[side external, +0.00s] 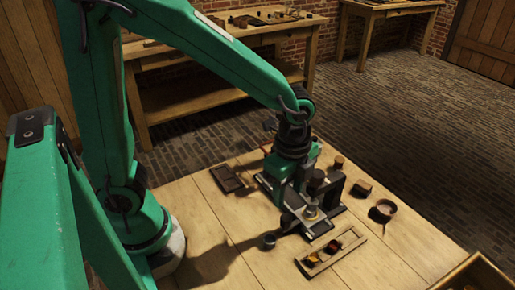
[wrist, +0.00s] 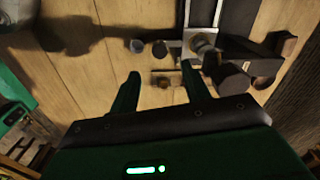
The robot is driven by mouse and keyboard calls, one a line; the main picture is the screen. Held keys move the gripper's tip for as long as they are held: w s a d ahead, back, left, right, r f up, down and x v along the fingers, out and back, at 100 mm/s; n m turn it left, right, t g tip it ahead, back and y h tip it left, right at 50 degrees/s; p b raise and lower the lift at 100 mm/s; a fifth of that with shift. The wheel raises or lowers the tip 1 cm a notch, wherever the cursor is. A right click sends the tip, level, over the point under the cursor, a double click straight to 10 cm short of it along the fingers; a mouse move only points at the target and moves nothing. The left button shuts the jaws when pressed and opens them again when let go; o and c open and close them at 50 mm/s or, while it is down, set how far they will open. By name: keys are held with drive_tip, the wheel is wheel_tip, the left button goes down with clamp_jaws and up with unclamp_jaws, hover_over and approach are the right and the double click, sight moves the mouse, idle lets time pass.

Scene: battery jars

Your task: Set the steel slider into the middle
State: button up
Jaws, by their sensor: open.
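The steel slider (side external: 311,212) looks like a small round metal knob on a pale strip at the near end of a dark fixture (side external: 334,208). In the wrist view the slider (wrist: 201,43) lies just beyond the tip of the right finger. My gripper (side external: 291,196) is over the left side of the fixture in the side view, partly merged with its dark parts. Whether a finger touches the slider cannot be told. The middle of the fixture is partly hidden by my gripper.
A wooden tray (side external: 312,271) with small coloured pieces lies in front of the fixture. A small dark jar (side external: 268,241) stands left of it. A round bowl (side external: 382,211) and a dark block (side external: 361,188) stand right. A dark flat tray (side external: 229,179) lies behind left.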

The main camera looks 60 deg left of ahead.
sight(286, 217)
drive_tip(key=shift+d+f, duration=0.1)
drive_tip(key=shift+f, duration=3.85)
drive_tip(key=shift+c, duration=0.2)
clamp_jaws()
